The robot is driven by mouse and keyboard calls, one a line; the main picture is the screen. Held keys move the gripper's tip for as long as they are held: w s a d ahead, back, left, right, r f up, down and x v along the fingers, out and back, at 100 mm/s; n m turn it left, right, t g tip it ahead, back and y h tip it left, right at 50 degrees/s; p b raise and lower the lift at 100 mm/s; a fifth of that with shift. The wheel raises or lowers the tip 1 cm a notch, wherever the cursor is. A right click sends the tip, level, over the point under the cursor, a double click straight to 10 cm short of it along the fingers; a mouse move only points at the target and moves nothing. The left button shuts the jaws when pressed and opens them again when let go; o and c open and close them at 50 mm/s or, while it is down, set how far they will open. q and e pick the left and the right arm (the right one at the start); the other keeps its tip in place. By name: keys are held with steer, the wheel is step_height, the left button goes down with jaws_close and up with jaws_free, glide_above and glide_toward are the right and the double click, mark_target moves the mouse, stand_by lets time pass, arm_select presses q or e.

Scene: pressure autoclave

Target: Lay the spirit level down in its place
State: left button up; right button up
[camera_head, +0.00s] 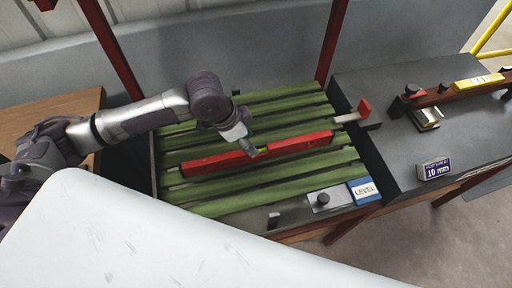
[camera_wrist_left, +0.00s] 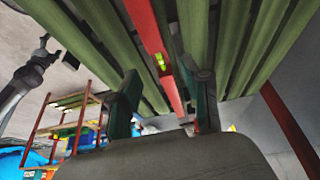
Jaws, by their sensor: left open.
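The spirit level is a long red bar (camera_head: 302,143) lying across the green slats (camera_head: 232,207) of a rack in the head view. In the left wrist view the level (camera_wrist_left: 150,30) runs between my fingers, with a yellow-green vial (camera_wrist_left: 161,62) in it. My left gripper (camera_head: 248,148) is open over the middle of the level, with one finger on either side of it in the wrist view (camera_wrist_left: 166,82). The gripper hides part of the bar, and I cannot tell whether the fingers touch it. My right gripper is not in view.
A blue-and-white "LEVEL" sign (camera_head: 363,190) and a metal plate with a black knob (camera_head: 326,199) are at the rack's front edge. A dark bench (camera_head: 390,95) to the right carries a "10 mm" block (camera_head: 434,170). A large white surface (camera_head: 190,240) fills the lower left.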

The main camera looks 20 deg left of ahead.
arm_select(q)
steer(key=shift+v, duration=2.3)
steer(key=shift+d, duration=0.1)
